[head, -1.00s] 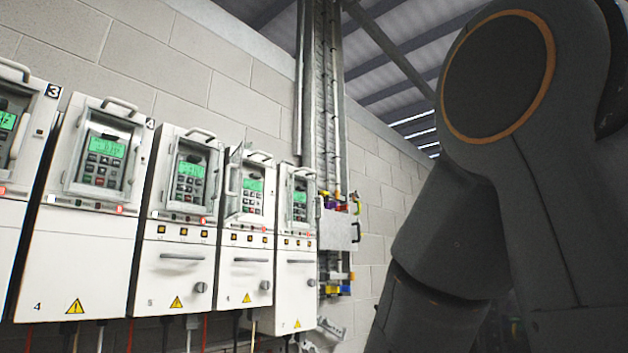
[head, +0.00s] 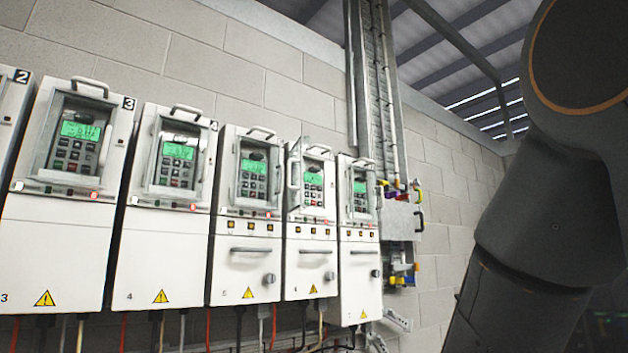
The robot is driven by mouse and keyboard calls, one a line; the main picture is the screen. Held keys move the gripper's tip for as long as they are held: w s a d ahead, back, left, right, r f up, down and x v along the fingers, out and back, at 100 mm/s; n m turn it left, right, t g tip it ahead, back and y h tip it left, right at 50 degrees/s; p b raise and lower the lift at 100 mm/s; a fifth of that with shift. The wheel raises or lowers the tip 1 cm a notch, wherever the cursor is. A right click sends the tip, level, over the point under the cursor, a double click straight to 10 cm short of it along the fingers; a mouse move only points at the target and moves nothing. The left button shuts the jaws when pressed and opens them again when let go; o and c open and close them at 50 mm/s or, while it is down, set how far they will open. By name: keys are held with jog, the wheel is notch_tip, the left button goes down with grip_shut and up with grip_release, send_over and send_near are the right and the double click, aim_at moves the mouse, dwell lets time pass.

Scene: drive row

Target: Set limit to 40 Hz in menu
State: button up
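A row of white drive cabinets hangs on the block wall in the head view, each with a green-lit keypad display in a recessed window. Drive 3 (head: 55,245) is at the left, then drive 4 (head: 160,250), drive 5 (head: 243,275), another drive (head: 311,265) and a last one (head: 359,280). The keypad of drive 3 (head: 79,145) and the keypad of drive 4 (head: 176,163) show green screens; their text is too small to read. The door of the fourth drive from the left (head: 293,185) seems swung open. My gripper is not in view.
My arm fills the right side. A vertical cable tray (head: 375,90) runs up the wall beyond the drives. A grey box (head: 403,216) with coloured items hangs to their right. Cables (head: 208,330) drop below the cabinets. Part of drive 2 (head: 12,110) shows at the left edge.

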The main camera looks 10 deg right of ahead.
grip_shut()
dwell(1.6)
